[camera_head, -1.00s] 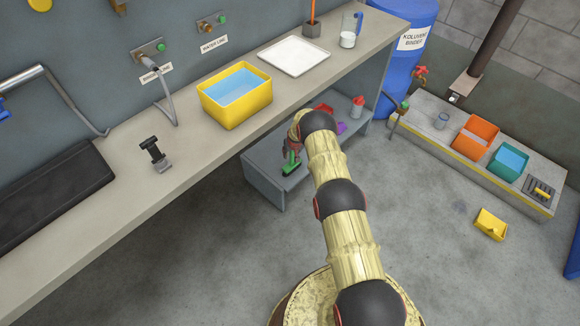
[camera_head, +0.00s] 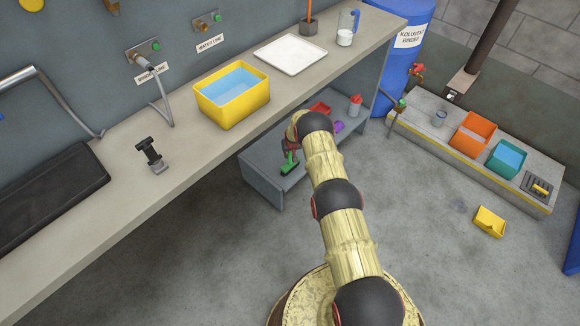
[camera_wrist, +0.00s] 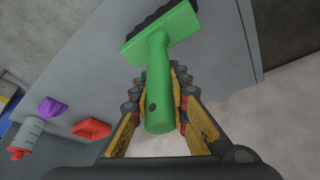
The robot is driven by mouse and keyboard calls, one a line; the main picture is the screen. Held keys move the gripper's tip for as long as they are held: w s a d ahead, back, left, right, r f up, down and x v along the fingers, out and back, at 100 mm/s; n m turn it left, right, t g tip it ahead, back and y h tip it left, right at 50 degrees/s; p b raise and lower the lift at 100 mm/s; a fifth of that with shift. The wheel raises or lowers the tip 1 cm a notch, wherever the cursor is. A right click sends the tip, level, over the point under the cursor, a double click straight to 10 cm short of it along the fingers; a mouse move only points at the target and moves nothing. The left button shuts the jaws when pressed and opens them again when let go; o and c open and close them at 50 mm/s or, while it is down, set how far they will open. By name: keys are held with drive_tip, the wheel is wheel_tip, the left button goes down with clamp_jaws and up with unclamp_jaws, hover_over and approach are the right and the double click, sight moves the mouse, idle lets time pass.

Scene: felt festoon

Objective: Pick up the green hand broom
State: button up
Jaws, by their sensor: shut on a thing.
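The green hand broom (camera_head: 289,164) is at the lower grey shelf under the counter, below the end of my arm. In the wrist view the broom (camera_wrist: 160,70) shows its green handle between my fingers, with the green head and dark bristles beyond the fingertips. My gripper (camera_wrist: 160,78) is shut on the handle, one finger on each side. In the head view my gripper (camera_head: 291,148) is small and partly hidden by my arm. I cannot tell whether the bristles touch the shelf.
On the lower shelf (camera_head: 262,182) lie a red scoop-like item (camera_head: 320,108), a purple item (camera_head: 339,127) and a grey bottle with a red top (camera_head: 355,105). The counter (camera_head: 200,150) overhangs the shelf. A yellow tub (camera_head: 234,94) stands on the counter.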

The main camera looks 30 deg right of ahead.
clamp_jaws()
idle(0.4)
drive_tip(key=s+r+p, duration=0.2)
drive_tip(key=s+r, duration=1.1)
drive_tip(key=s, duration=0.1)
idle(0.6)
drive_tip(key=shift+o, duration=0.7)
unclamp_jaws()
clamp_jaws()
